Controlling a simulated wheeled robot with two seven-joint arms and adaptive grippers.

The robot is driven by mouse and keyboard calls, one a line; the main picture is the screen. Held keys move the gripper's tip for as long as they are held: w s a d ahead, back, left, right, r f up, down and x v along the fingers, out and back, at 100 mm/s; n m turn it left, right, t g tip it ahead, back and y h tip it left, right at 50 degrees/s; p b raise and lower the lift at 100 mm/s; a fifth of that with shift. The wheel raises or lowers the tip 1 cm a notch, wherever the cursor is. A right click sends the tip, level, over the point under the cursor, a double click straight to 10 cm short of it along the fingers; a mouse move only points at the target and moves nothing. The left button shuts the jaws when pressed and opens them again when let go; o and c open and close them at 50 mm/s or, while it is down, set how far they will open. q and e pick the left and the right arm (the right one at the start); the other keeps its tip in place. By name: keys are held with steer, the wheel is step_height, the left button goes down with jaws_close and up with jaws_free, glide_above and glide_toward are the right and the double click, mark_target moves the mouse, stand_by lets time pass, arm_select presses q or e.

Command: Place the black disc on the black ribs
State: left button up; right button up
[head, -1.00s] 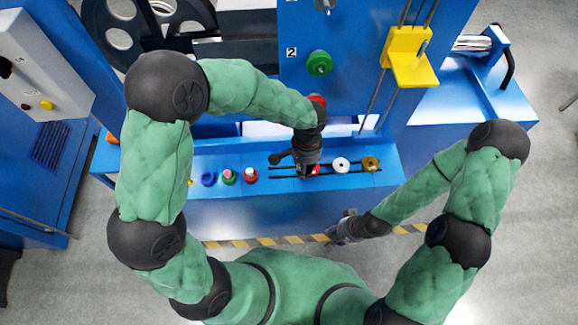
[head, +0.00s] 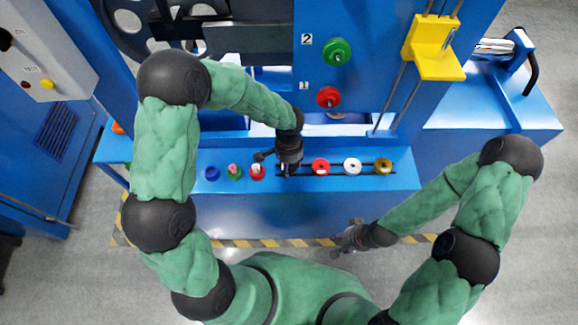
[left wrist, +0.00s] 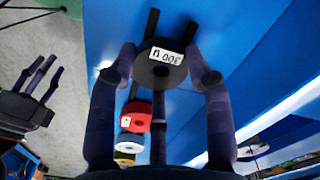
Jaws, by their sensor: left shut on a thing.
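The black disc (left wrist: 160,70), with a white label, sits between the fingers of my left gripper (left wrist: 160,78) in the left wrist view. In the head view my left gripper (head: 287,170) is shut on it and hides most of it. The black ribs (head: 338,172) are two parallel bars along the blue bench. The disc is over their left end; I cannot tell whether it touches them. A red disc (head: 320,167), a white disc (head: 352,166) and a gold disc (head: 383,166) stand along the ribs to the right. My right gripper (head: 347,238) is empty in front of the bench, its fingers apart in the left wrist view (left wrist: 38,82).
Blue, green and red small pieces (head: 234,172) stand on the bench (head: 300,208) left of the ribs. Behind it rises a blue panel with a green wheel (head: 338,52), a red wheel (head: 329,97) and a yellow block (head: 434,48) on rods.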

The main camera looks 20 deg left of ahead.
arm_select(q)
steer(key=shift+f, duration=0.1)
steer(key=o, duration=1.4)
steer(key=shift+f, duration=0.1)
step_height(320, 180, up, 12)
steer(key=p, duration=0.5)
steer(key=shift+r, duration=0.2)
